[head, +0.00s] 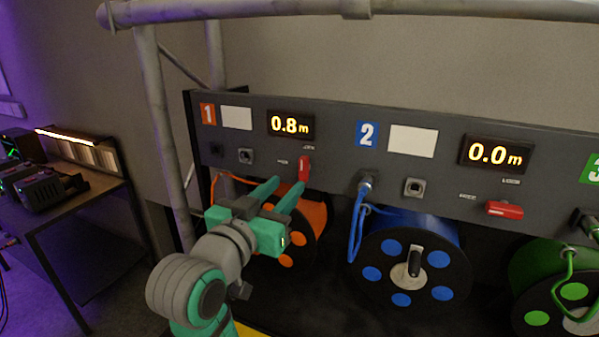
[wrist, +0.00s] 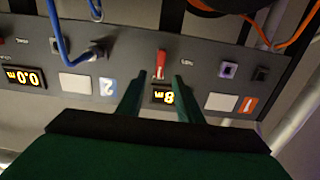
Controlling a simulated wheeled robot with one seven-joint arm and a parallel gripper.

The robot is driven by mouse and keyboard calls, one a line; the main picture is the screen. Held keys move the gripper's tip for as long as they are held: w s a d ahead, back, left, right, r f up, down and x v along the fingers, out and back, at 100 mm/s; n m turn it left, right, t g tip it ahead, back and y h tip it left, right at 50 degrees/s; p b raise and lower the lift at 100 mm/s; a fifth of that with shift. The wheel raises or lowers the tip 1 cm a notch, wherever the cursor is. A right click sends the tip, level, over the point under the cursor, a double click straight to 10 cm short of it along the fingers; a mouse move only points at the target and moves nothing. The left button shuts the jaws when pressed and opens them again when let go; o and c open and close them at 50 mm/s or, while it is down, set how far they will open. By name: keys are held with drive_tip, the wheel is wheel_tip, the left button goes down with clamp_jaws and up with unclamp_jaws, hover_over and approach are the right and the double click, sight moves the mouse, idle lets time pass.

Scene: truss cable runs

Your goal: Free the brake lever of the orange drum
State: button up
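The orange drum (head: 312,222) sits under panel section 1, partly hidden behind my arm and gripper. Its red brake lever (head: 304,168) stands upright on the grey panel, below the 0.8 m display. A small label sits above it and another to its left, both too small to read surely. My gripper (head: 290,182) is open and empty, with its fingers pointing at the panel beside the lever. In the wrist view, which is upside down, the red lever (wrist: 161,65) lies between the lines of the two fingertips (wrist: 160,76), just beyond them. I see no contact.
The blue drum (head: 449,252) has a red lever (head: 505,209) lying horizontal. A blue cable (head: 356,225) hangs from its socket. A green drum (head: 545,262) is at the right. An orange cable (head: 232,178) runs left of the lever. A truss post (head: 165,130) stands left.

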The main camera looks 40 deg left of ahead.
sight(302, 170)
drive_tip(key=x, duration=0.8)
drive_tip(key=shift+w, duration=0.2)
drive_tip(key=shift+c, duration=0.4)
clamp_jaws()
